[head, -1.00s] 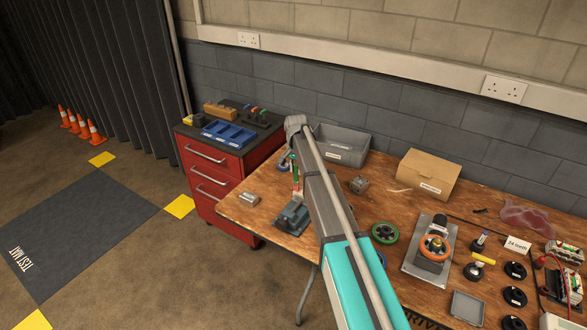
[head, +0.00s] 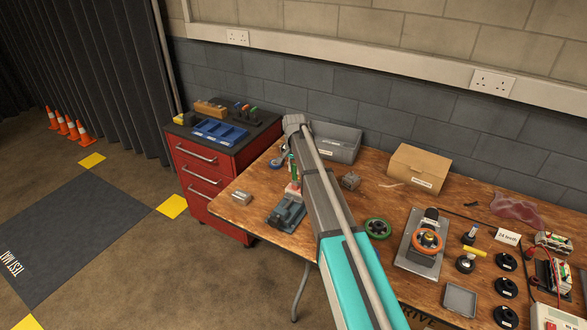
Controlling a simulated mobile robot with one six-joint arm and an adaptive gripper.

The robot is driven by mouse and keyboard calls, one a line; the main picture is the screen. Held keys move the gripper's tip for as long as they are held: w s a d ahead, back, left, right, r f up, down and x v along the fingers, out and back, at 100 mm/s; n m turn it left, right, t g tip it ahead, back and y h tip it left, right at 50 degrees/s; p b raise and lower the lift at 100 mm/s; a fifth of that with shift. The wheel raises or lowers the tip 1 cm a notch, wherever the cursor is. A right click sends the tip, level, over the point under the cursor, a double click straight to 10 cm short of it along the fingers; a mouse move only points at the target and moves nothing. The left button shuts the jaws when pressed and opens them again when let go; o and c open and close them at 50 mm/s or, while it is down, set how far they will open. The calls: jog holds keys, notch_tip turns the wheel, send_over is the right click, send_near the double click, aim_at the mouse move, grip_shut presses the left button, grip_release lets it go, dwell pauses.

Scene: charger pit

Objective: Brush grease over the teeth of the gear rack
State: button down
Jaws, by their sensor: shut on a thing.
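My arm rises from the bottom edge to a grey joint (head: 297,124) over the back left of the bench. A dark grey-blue vise-like block (head: 287,214) stands at the bench's front left, partly covered by the arm. I cannot make out a toothed gear rack on it. Just behind it stands a small pale and red piece (head: 292,190). A thin green upright item (head: 293,167) shows above that, close to the arm's left edge. I cannot tell whether it is a brush. No grease is discernible.
A red drawer cabinet (head: 205,180) adjoins at left.

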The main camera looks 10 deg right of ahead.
jog(key=shift+s+d, duration=0.5)
jog(key=shift+d, duration=0.2)
jog(key=shift+s+d, duration=0.5)
jog(key=shift+d, duration=0.15)
jog(key=shift+s+d, duration=0.6)
jog(key=shift+d, duration=0.2)
jog(key=shift+s+d, duration=0.55)
jog(key=shift+d, duration=0.2)
jog(key=shift+r, duration=0.15)
notch_tip(320, 180, up, 6)
jog(key=p, duration=0.6)
notch_tip(320, 180, up, 3)
jog(key=p, duration=0.3)
jog(key=shift+f, duration=0.25)
